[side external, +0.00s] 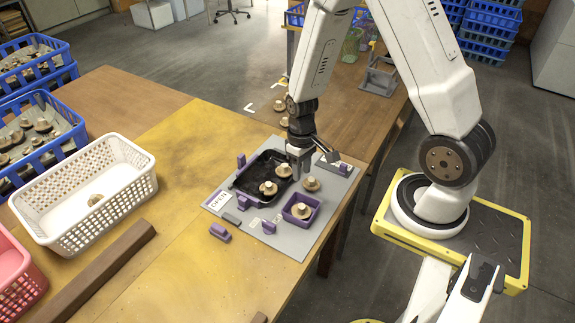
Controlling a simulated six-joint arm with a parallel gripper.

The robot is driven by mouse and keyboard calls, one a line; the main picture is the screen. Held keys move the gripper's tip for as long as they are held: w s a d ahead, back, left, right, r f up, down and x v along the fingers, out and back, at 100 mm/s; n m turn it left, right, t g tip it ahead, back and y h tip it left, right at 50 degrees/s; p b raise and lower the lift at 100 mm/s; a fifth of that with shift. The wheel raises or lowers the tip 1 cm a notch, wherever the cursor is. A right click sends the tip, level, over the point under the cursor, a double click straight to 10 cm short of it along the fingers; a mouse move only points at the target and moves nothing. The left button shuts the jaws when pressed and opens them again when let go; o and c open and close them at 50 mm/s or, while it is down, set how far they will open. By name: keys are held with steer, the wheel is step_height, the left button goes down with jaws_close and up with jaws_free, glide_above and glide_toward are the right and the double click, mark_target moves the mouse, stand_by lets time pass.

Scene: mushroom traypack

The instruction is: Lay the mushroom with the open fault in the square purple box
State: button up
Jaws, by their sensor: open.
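The small square purple box (318,203) sits on the grey board, with a tan mushroom (301,211) in it. The black tray (247,180) beside it holds two mushrooms, one near its front (268,188) and one near its right side (284,170). Another mushroom (311,184) stands on the board between the tray and my arm's side. I cannot tell from this view which mushroom has an open fault.
A white basket (45,205) with one mushroom stands left, by blue crates (75,128) of mushrooms. The yellow tabletop is mostly clear.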

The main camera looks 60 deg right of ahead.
steer(key=shift+r, duration=0.1)
steer(key=a+r+n+t, duration=0.1)
steer(key=a+r+t, duration=0.1)
steer(key=r, duration=0.4)
steer(key=s+a+r+t+h, duration=0.1)
steer(key=a+r, duration=0.3)
steer(key=r, duration=0.2)
steer(key=shift+s+a+r+n+t, duration=0.15)
steer(key=shift+a+n+t, duration=0.1)
steer(key=shift+n+t, duration=0.15)
